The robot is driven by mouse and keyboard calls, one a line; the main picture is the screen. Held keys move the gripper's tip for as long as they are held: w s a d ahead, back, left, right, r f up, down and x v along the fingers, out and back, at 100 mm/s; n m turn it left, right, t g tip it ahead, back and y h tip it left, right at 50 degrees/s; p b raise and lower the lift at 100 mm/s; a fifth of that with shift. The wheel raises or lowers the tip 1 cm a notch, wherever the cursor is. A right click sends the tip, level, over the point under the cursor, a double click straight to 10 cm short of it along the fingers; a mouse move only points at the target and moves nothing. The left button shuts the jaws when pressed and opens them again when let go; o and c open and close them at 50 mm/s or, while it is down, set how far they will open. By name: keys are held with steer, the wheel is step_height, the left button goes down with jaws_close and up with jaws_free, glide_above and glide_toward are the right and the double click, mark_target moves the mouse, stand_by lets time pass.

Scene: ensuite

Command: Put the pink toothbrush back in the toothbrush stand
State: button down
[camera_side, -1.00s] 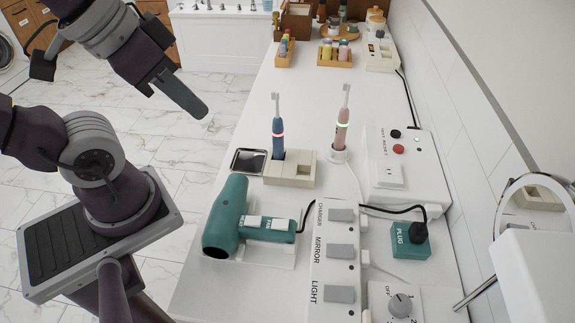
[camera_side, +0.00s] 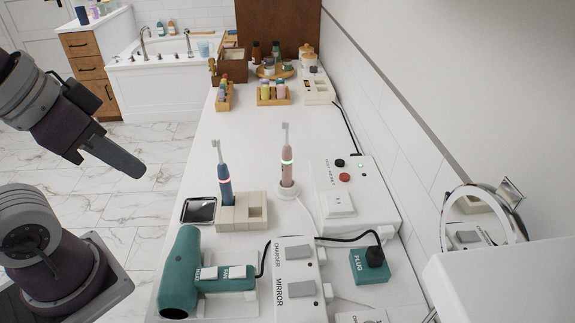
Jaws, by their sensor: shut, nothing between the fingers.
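The pink toothbrush (camera_side: 287,172) stands upright on a round white charger base (camera_side: 288,192), with a green glowing ring on its body. The beige toothbrush stand (camera_side: 237,224) is to its left and nearer. A blue toothbrush (camera_side: 224,182) with a red glowing ring stands in the stand's left part; a square compartment on the right looks empty. My gripper (camera_side: 128,165) is at the left, beyond the counter's left edge, well apart from both toothbrushes. Its fingers look shut with nothing held.
A teal hair dryer (camera_side: 182,270) lies at the front left, beside a switch panel (camera_side: 297,270) labelled CHARGER and MIRROR. A dark tray (camera_side: 199,210) is left of the stand. A white outlet box (camera_side: 350,195), teal plug (camera_side: 369,265) and round mirror (camera_side: 480,220) are right. The mid-counter behind is clear.

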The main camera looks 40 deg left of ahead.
steer(key=c, duration=1.1)
jaws_free()
